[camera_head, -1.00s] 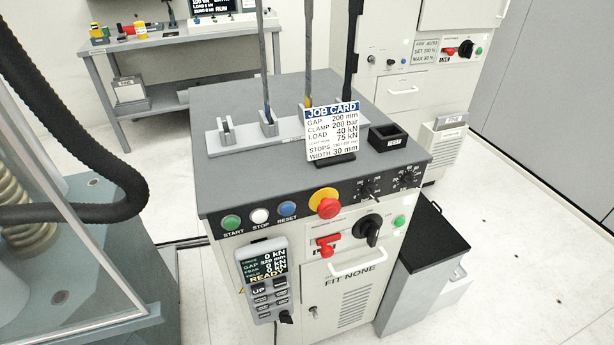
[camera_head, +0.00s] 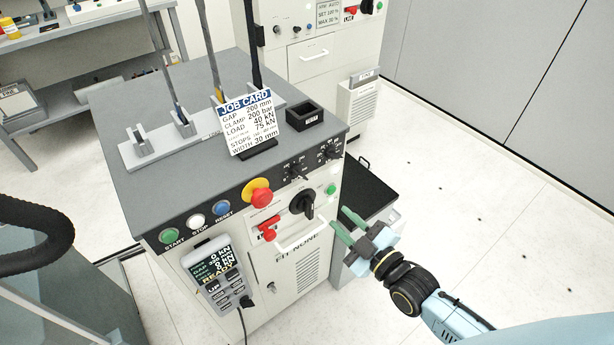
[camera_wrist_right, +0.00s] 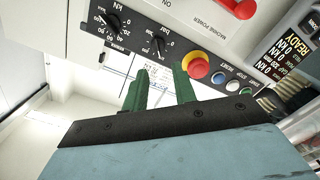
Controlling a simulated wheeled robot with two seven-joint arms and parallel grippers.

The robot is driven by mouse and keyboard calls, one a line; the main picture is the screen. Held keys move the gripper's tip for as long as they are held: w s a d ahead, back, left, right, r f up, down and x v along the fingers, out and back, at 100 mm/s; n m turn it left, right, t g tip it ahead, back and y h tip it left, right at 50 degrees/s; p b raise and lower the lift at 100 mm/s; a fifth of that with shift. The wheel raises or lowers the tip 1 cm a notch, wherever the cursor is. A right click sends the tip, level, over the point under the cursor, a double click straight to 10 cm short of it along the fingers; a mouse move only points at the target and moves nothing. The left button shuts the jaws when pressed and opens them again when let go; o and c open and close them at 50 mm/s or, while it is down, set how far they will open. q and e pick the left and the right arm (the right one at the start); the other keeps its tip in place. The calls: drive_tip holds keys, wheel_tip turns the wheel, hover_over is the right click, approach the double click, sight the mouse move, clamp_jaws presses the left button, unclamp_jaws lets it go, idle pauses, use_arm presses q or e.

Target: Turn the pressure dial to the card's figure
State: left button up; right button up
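The job card (camera_head: 250,128) stands on the console top and reads CLAMP 200 bar. Two small black dials with printed scales sit on the dark front strip, a nearer one (camera_head: 295,170) and a farther right one (camera_head: 328,152). Both show upside down in the right wrist view, at the centre (camera_wrist_right: 158,45) and upper left (camera_wrist_right: 112,22). My right gripper (camera_head: 340,217), with green fingers, is open and empty, in front of the console's right side, apart from the dials. My left gripper is not in view.
A red emergency button (camera_head: 261,195) on a yellow base sits left of the dials. Below are a large black rotary switch (camera_head: 302,205), a red handle (camera_head: 268,229) and a drawer handle (camera_head: 300,238). A small black tray (camera_head: 305,116) stands behind. Floor at right is clear.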

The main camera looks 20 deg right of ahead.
sight(303, 178)
drive_tip(key=x, duration=0.4)
drive_tip(key=r+x, duration=0.1)
drive_tip(key=x, duration=0.8)
drive_tip(key=shift+w+a+r, duration=0.2)
drive_tip(key=shift+a+r, duration=0.05)
drive_tip(key=shift+r, duration=0.15)
clamp_jaws()
